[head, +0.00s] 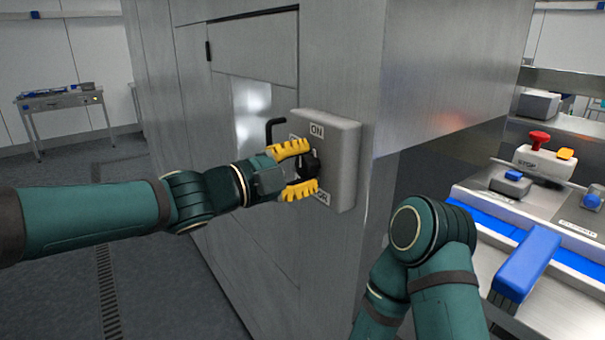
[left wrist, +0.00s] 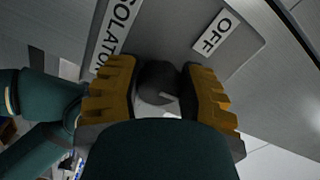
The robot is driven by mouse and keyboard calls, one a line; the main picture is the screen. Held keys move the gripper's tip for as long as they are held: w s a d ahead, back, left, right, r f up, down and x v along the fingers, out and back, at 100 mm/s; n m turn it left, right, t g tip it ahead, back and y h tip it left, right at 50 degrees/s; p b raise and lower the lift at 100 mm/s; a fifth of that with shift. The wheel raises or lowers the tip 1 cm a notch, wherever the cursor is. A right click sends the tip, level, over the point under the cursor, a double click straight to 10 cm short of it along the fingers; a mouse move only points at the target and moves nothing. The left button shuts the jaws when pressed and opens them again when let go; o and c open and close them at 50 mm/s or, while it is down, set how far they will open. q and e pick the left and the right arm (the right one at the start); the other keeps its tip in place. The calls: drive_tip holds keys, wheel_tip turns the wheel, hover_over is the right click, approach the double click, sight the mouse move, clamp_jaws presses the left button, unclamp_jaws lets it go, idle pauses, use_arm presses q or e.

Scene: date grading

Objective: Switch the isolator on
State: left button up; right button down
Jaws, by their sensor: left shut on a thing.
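The isolator is a grey box (head: 345,160) on the corner of a steel cabinet, with an ON label (head: 317,131) at its top. Its dark knob (head: 309,165) also shows in the left wrist view (left wrist: 158,82). My left gripper (head: 303,169) has its yellow fingers shut on the knob, one above and one below. In the left wrist view, the OFF label (left wrist: 215,32) and the ISOLATOR label (left wrist: 115,30) are on the box face. The fingers hide much of the knob, so I cannot tell which way it points. My right gripper is out of view.
The steel cabinet (head: 420,70) fills the middle. At the right is a bench with a blue-handled brush (head: 527,262) and a stop box with a red button (head: 540,138). My right arm is bent in front of it. A small table (head: 60,101) stands far left.

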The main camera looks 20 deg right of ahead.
use_arm(q)
drive_tip(key=shift+r+m, duration=0.1)
drive_tip(key=shift+m, duration=0.4)
drive_tip(key=o, duration=1.2)
drive_tip(key=shift+a, duration=0.1)
drive_tip(key=v, duration=1.1)
drive_tip(key=shift+s+a, duration=0.15)
drive_tip(key=shift+a, duration=0.2)
